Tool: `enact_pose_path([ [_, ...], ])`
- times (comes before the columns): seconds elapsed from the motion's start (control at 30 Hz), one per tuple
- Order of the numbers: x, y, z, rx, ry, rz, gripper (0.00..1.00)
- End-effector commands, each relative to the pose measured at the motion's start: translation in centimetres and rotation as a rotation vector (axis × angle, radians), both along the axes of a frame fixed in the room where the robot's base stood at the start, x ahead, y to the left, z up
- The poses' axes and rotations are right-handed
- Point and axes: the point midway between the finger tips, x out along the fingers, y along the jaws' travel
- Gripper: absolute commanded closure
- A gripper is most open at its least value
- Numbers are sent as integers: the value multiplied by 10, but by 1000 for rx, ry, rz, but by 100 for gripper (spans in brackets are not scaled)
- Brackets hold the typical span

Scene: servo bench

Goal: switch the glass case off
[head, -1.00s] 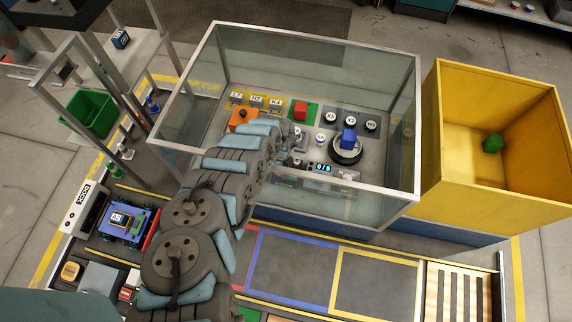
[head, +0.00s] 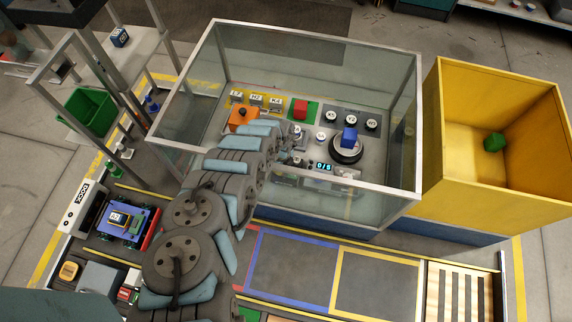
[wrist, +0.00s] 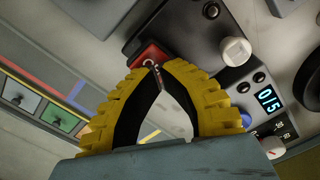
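The glass case (head: 315,38) stands in the middle of the head view, open at the top, with a control panel inside. My arm reaches over its near left rim into it. In the wrist view my gripper (wrist: 156,68) has its yellow, black-lined fingers meeting at the tips, with a bare gap behind them. The tips are right at a red rocker switch (wrist: 148,54) on a dark plate and partly cover it. I cannot tell whether they touch it. A display (wrist: 268,98) to the right reads 0/5. My arm hides the switch in the head view.
A white knob (wrist: 236,50) sits close to the fingers. A yellow bin (head: 470,200) stands right of the case.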

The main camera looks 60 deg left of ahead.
Motion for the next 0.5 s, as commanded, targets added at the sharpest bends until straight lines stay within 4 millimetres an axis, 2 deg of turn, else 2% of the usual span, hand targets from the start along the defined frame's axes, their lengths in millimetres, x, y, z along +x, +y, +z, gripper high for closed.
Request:
enact_pose_path([
  [0.5, 0, 0, -7, 0, 0, 0, 100],
])
